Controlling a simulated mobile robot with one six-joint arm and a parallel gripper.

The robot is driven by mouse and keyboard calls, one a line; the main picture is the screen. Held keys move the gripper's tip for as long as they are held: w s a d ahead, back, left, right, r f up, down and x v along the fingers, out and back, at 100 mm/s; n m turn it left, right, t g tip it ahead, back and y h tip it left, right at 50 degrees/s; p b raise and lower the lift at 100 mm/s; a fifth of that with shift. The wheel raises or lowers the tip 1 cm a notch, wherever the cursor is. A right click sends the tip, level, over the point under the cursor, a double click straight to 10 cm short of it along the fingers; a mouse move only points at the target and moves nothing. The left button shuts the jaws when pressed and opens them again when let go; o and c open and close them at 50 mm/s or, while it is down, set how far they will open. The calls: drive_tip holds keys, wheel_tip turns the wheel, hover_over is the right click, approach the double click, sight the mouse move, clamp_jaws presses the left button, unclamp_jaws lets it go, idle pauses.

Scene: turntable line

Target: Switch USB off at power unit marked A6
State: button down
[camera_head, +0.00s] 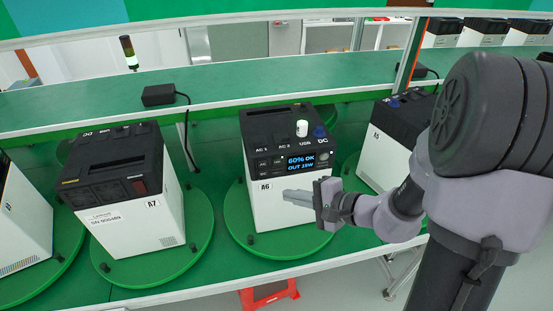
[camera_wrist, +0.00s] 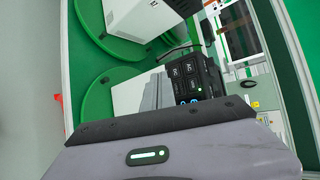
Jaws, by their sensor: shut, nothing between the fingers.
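The power unit marked A6 (camera_head: 262,207) is a white box with a black top, standing upright on a round green turntable plate (camera_head: 240,232). Its sloped black panel has labels AC 1, AC 2, USB and DC, several small buttons, and a lit blue display (camera_head: 301,163) reading 60% OK and OUT 15W. A white plug-like piece (camera_head: 302,128) stands near the USB label. My gripper (camera_head: 288,196) is shut and empty, in front of the unit's white face, below the display. In the wrist view the panel (camera_wrist: 190,80) is partly hidden by my gripper (camera_wrist: 150,97); the USB button is not readable.
Unit A7 (camera_head: 135,227) stands left on its own green plate. Unit A5 (camera_head: 385,158) is to the right, partly behind my arm. A black adapter (camera_head: 158,95) sits on the green ledge behind. A red stool (camera_head: 268,294) is below the front edge.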

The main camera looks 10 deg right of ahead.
drive_tip(key=p, duration=0.2)
approach(270, 166)
wheel_tip(270, 166, down, 2)
drive_tip(key=a, duration=0.3)
drive_tip(key=shift+w+d, duration=0.1)
drive_tip(key=shift+w, duration=1)
drive_tip(key=shift+w+f, duration=0.1)
drive_tip(key=shift+w, duration=0.05)
idle(0.7)
drive_tip(key=shift+w+b, duration=0.25)
drive_tip(key=shift+b, duration=0.2)
drive_tip(key=shift+w, duration=0.35)
drive_tip(key=shift+b, duration=0.3)
idle(0.3)
drive_tip(key=shift+s+b, duration=0.5)
drive_tip(key=shift+s, duration=0.25)
